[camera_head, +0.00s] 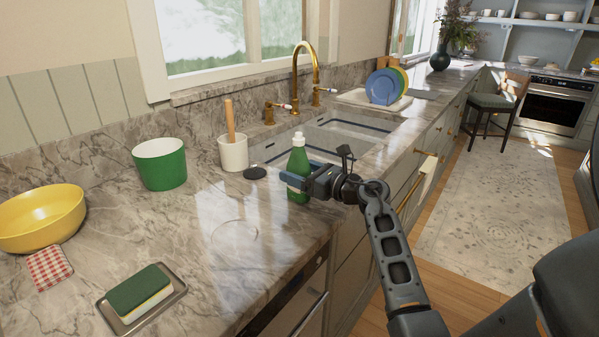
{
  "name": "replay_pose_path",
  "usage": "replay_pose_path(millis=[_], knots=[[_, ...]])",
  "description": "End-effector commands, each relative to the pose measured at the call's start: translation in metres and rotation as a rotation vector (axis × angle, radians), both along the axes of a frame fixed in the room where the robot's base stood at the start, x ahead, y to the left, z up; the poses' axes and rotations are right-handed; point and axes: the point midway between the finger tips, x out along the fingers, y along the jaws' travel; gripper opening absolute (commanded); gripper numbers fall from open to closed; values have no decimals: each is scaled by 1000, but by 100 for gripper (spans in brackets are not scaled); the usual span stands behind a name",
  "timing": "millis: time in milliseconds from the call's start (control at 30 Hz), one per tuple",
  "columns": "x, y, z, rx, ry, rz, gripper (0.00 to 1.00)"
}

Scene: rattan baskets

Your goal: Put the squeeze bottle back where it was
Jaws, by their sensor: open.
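The squeeze bottle (299,157) is green with a white cap. It stands upright on the marble counter, just in front of the sink. My gripper (292,183) is at the lower half of the bottle, reaching in from the right. The jaws are open, with the bottle at or between the fingers; I cannot tell whether they touch it. Part of the bottle's lower body is hidden by the gripper. A faint pale ring (234,232) shows on the bare counter to the left and nearer.
A black disc (255,173) and a white crock (233,154) with a wooden handle stand left of the bottle. A green pot (160,165), yellow bowl (40,222), checked cloth (50,267) and sponge tray (168,300) lie further left. The sink (335,140) is behind. The middle counter is clear.

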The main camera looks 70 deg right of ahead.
Motion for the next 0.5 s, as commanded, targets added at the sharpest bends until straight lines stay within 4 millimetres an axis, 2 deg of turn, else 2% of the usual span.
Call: replay_pose_path(millis=[233,367,500], knots=[[-1,0,5,0,0,-1,78],[-19,4,2,0,-1,-2,78],[-48,11,1,1,0,-3,78]])
